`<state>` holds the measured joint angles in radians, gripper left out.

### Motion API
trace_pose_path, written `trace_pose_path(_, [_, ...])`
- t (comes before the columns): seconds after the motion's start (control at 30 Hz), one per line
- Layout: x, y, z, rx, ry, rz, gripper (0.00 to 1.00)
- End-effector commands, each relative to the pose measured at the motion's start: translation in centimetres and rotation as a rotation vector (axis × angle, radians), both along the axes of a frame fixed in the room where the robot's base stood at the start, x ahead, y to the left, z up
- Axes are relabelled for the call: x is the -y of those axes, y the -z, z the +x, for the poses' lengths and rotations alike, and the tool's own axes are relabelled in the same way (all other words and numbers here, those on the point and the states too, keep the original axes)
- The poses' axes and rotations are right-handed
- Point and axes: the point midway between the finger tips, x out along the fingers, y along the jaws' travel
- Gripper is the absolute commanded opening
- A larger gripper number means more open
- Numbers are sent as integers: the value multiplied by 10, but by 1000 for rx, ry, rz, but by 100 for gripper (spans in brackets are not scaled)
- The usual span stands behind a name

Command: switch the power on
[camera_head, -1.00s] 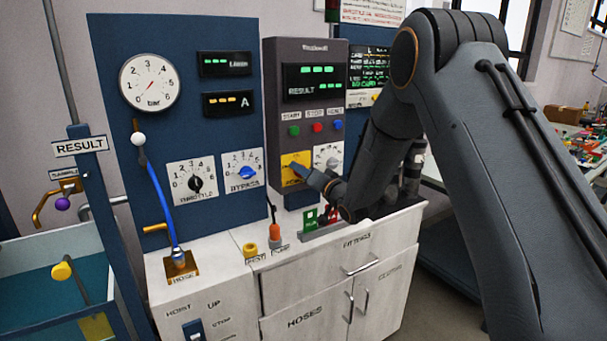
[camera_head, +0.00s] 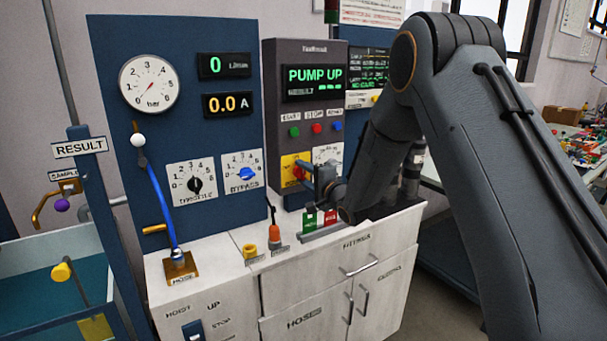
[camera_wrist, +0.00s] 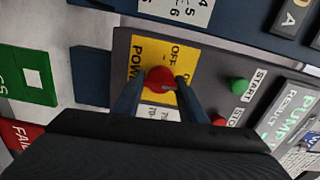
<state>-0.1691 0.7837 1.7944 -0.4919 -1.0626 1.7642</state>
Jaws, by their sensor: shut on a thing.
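The power switch is a red rotary knob (camera_wrist: 160,79) on a yellow plate (camera_wrist: 141,58) marked POWER and OFF in the wrist view. In the head view the yellow plate (camera_head: 288,166) is low on the grey control box (camera_head: 270,110). My gripper (camera_wrist: 156,82) has its two fingers on either side of the red knob and is shut on it. In the head view my gripper (camera_head: 308,172) reaches the plate from the right and partly covers it. The box's display (camera_head: 314,80) is lit and reads PUMP UP, with RESULT below it.
Green (camera_head: 294,131), red (camera_head: 317,128) and blue (camera_head: 336,126) buttons sit above the switch. Green and red PASS and FAIL pieces (camera_head: 310,221) stand on the cabinet below. The throttle (camera_head: 195,184) and bypass (camera_head: 246,173) dials are to the left.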

Motion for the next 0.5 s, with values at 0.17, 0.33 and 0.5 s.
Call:
trace_pose_path(0.17, [2,0,1,-29,4,45,15])
trace_pose_path(0.33, [2,0,1,-41,4,63,15])
trace_pose_path(0.5, [2,0,1,-43,4,66,15])
